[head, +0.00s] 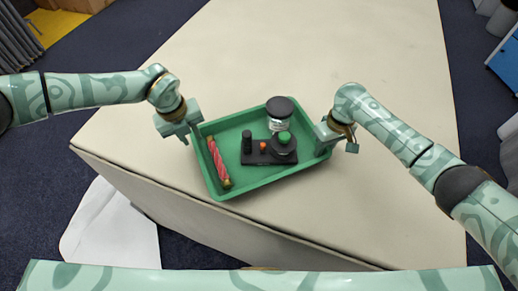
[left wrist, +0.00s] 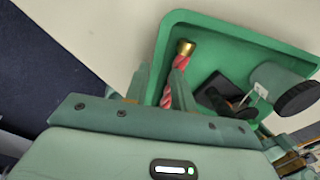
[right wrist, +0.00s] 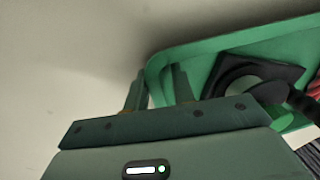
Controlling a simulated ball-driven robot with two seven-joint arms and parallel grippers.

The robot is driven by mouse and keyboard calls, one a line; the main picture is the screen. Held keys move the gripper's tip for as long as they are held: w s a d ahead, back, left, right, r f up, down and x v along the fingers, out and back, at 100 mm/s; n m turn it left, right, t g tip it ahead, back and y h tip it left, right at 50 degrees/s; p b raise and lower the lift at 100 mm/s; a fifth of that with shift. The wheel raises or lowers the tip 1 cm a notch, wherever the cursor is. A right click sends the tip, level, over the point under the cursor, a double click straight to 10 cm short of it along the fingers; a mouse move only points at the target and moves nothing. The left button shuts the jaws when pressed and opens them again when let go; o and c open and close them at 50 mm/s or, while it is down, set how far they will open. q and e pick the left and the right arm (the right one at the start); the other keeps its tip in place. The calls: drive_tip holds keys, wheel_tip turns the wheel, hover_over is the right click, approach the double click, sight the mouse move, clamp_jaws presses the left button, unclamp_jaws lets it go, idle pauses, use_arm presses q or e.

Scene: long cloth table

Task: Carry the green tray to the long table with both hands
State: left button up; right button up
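The green tray (head: 240,183) is over the near part of the long table (head: 330,50), close to its front edge. I cannot tell whether it rests on the cloth or hovers just above. It holds a red twisted stick with gold ends (head: 219,163), a black base with knobs (head: 262,157) and a clear jar with a dark lid (head: 280,108). My left gripper (head: 190,135) is at the tray's left wall, its fingers (left wrist: 157,85) closed on either side of it. My right gripper (head: 335,146) is at the right wall, its fingers (right wrist: 160,88) likewise around it.
The table is bare beyond the tray and on both sides. A white object (head: 112,230) stands on the dark floor before the table at the left. Blue and grey furniture (head: 503,65) is at the far right. A yellow patch (head: 55,25) is at the far left.

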drive_tip(key=shift+r, duration=0.35)
use_arm(q)
drive_tip(key=r, duration=0.6)
drive_tip(key=shift+s+a, duration=0.2)
drive_tip(key=shift+a, duration=0.2)
use_arm(e)
wheel_tip(320, 180, up, 11)
drive_tip(key=d, duration=0.1)
drive_tip(key=shift+w+d, duration=0.25)
drive_tip(key=shift+w, duration=0.05)
drive_tip(key=shift+r, duration=0.1)
